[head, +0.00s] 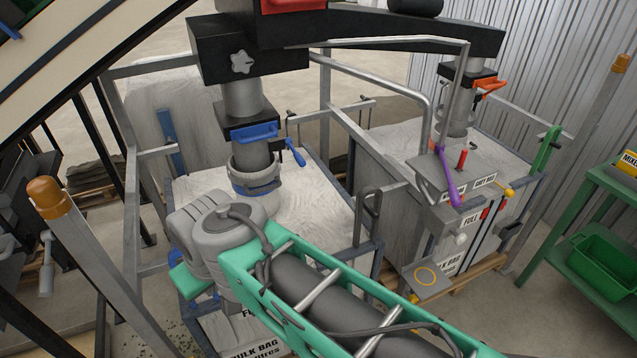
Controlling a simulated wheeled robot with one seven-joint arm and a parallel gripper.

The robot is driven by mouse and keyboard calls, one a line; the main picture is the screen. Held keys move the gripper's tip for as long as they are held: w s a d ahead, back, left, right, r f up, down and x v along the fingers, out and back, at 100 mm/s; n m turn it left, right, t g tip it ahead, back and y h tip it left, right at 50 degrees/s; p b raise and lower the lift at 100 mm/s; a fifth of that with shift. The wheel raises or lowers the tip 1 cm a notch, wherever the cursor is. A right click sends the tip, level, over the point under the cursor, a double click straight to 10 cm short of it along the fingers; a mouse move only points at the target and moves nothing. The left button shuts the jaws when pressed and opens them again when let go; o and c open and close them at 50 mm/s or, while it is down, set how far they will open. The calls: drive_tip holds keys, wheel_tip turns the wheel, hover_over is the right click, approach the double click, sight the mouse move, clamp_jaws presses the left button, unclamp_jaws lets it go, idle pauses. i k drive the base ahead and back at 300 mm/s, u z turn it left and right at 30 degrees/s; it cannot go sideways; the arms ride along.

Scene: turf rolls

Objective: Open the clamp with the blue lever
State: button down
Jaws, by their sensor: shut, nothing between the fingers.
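A blue lever (294,151) with a rounded grip sticks out to the right of the left filling spout, angled down to the right. A grey ring-shaped clamp (256,175) with a blue band below it sits around the spout under a black block. Whether the clamp is open or shut I cannot tell. My gripper does not show.
A white bulk bag (318,210) stands under the left spout inside a grey metal frame (389,190).

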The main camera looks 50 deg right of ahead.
sight(297, 157)
drive_tip(key=k, duration=0.1)
drive_tip(key=u, duration=2.35)
drive_tip(key=k, duration=1.05)
drive_tip(key=z, duration=1.45)
drive_tip(key=i, duration=0.5)
